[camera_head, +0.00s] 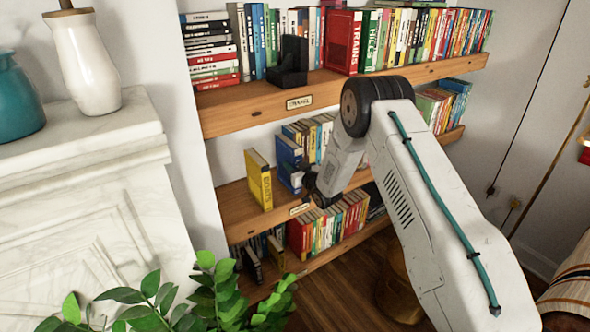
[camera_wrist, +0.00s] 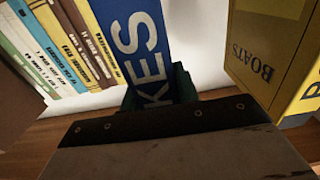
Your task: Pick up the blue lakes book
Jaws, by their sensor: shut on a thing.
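The blue lakes book (camera_wrist: 145,45) stands in the middle of the wrist view, its spine showing the white letters "KES". In the head view the blue lakes book (camera_head: 288,153) is on the middle shelf, just right of the yellow book. My gripper (camera_head: 305,181) is at the lower right of the book and shut on it. In the wrist view dark green finger parts show at both sides of the book's lower end. Part of the book is hidden by my gripper. I cannot tell whether the book is clear of the shelf.
The yellow boats book (camera_wrist: 262,60) stands close on the right in the wrist view; it also shows in the head view (camera_head: 259,180). A row of upright books (camera_wrist: 50,45) is on the left. The wooden upper shelf (camera_head: 240,113) is above my gripper.

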